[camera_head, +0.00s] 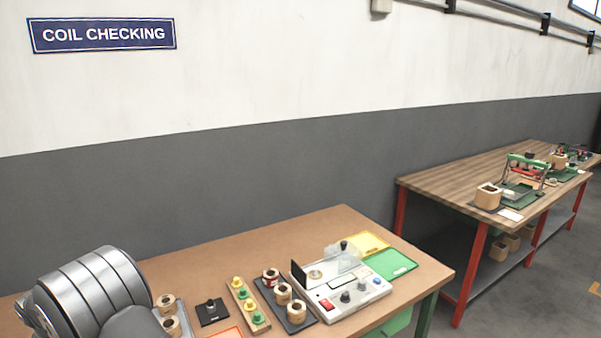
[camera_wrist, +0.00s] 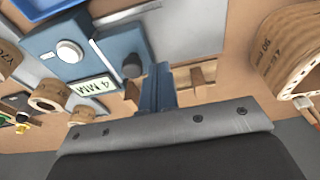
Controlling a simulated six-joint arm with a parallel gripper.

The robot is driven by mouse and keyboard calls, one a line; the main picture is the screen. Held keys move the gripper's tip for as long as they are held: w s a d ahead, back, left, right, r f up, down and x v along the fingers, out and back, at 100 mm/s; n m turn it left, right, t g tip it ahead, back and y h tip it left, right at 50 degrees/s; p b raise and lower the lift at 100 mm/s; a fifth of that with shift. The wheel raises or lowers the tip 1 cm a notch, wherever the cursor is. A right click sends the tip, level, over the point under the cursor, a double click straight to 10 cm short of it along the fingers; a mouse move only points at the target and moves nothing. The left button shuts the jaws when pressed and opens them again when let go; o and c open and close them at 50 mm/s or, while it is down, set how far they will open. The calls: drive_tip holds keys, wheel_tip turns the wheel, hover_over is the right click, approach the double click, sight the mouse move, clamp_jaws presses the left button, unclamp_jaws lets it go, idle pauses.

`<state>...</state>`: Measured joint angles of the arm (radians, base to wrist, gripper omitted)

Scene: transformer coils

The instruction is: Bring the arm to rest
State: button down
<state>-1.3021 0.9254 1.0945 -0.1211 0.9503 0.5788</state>
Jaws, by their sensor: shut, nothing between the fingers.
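My gripper (camera_wrist: 161,85) is shut and empty in the wrist view, its narrow dark fingers pressed together. They point in over a brown worktop beside a blue fixture (camera_wrist: 110,50) with a white knob and a "4 MM" label. I cannot tell how far the fingertips are from the surface. In the head view my arm's grey links fill the lower left corner, and my gripper does not show there.
On the brown bench (camera_head: 330,222) stand several coils, a black pad (camera_head: 212,312), a wooden peg strip (camera_head: 246,306), a white tester (camera_head: 343,289), a yellow tray (camera_head: 370,244) and a green tray (camera_head: 390,264).

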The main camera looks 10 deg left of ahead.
wheel_tip(320, 180, up, 4)
wheel_tip(320, 180, down, 7)
drive_tip(key=shift+r, duration=0.1)
drive_tip(key=shift+w+r, duration=0.1)
drive_tip(key=shift+r, duration=0.05)
drive_tip(key=s+a, duration=0.3)
drive_tip(key=shift+s+a, duration=0.2)
drive_tip(key=shift+s, duration=0.05)
wheel_tip(320, 180, up, 2)
drive_tip(key=shift+s+a+r, duration=0.15)
drive_tip(key=shift+r, duration=0.85)
